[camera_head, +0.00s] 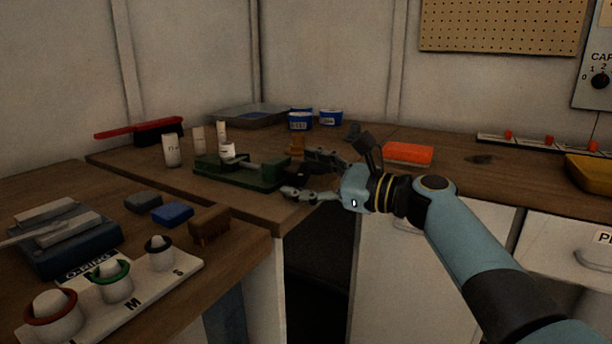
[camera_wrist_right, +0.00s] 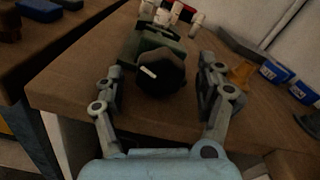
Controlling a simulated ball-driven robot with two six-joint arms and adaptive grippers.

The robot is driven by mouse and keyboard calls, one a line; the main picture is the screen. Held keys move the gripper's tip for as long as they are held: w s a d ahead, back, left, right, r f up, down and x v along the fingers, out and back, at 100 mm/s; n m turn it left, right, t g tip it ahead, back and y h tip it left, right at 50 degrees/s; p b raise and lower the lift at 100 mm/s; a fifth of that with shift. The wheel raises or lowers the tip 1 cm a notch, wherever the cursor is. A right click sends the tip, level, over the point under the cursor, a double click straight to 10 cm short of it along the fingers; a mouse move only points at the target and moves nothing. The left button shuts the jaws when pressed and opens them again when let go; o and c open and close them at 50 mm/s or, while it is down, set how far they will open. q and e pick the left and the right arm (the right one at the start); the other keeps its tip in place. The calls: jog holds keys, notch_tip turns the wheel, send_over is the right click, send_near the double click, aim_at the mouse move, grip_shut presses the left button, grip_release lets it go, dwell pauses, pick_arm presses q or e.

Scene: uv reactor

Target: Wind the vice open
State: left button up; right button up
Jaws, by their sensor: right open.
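The green vice (camera_head: 238,172) lies on the wooden bench in the middle of the head view, with a white cylindrical piece (camera_head: 228,150) at its jaws. In the right wrist view its green body (camera_wrist_right: 150,42) runs away from me. A dark round knob (camera_wrist_right: 162,75) with a pale mark faces me at its near end. My right gripper (camera_head: 302,172) is open, with one finger on each side of the knob in the wrist view. I cannot tell whether the fingers touch it. My left gripper is not in view.
White cylinders (camera_head: 171,150) and a red-handled brush (camera_head: 155,131) are left of the vice. A ring holder (camera_head: 118,290) sits on the front-left bench. A dark gap (camera_head: 315,265) lies below the bench edge.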

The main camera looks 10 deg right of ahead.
jog(key=shift+s+d, duration=0.1)
jog(key=shift+d, duration=0.05)
jog(key=v, duration=1.1)
jog(key=shift+s+d, duration=0.2)
jog(key=shift+d, duration=0.05)
jog(key=w+a+m, duration=0.1)
jog(key=w+a, duration=0.1)
jog(key=a, duration=0.1)
jog(key=w+a+m+b, duration=0.1)
jog(key=w+a, duration=0.1)
jog(key=a, duration=0.1)
jog(key=w+a+m, duration=0.1)
jog(key=w+a, duration=0.1)
jog(key=a, duration=0.1)
jog(key=shift+w+a+r+m, duration=0.1)
jog(key=shift+w+r+m, duration=0.05)
jog(key=shift+w+m, duration=0.15)
